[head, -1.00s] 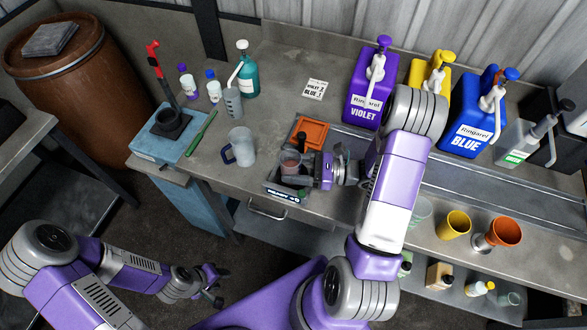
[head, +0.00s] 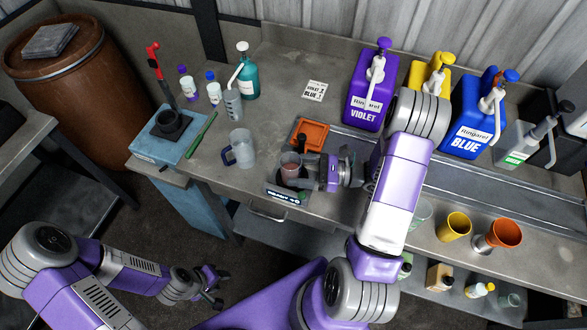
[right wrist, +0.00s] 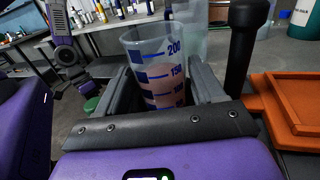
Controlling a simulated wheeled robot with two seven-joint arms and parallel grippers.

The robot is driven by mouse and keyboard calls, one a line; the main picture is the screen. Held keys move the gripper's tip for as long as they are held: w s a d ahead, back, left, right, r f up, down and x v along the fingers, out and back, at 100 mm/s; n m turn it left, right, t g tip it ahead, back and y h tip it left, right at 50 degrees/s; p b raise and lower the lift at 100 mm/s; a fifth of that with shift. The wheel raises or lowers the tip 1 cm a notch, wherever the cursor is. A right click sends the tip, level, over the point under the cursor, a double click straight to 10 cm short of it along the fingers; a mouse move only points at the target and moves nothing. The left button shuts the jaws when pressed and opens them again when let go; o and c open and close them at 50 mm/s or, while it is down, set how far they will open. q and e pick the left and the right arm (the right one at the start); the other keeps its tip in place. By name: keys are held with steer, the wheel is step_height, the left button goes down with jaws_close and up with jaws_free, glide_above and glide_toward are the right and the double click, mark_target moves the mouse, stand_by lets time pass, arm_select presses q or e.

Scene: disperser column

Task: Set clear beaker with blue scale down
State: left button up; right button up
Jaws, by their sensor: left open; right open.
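The clear beaker with blue scale (head: 291,163) stands upright at the dark station with a lit label (head: 287,196) near the table's front edge. My right gripper (head: 294,175) is open, with one finger on each side of the beaker. Its fingers partly hide the beaker's lower part, so I cannot see its base clearly. My left gripper (head: 213,286) is open and empty, low in front of the table.
A mug with a blue handle (head: 240,149) stands left of the station. An orange tray (head: 312,132) lies just behind it, and a dark upright handle (right wrist: 241,45) is close to the right finger. Violet (head: 366,100) and blue (head: 472,125) jugs stand behind my right arm.

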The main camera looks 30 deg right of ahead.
steer(key=v, duration=1)
steer(key=shift+s+d, duration=0.2)
steer(key=shift+s, duration=0.05)
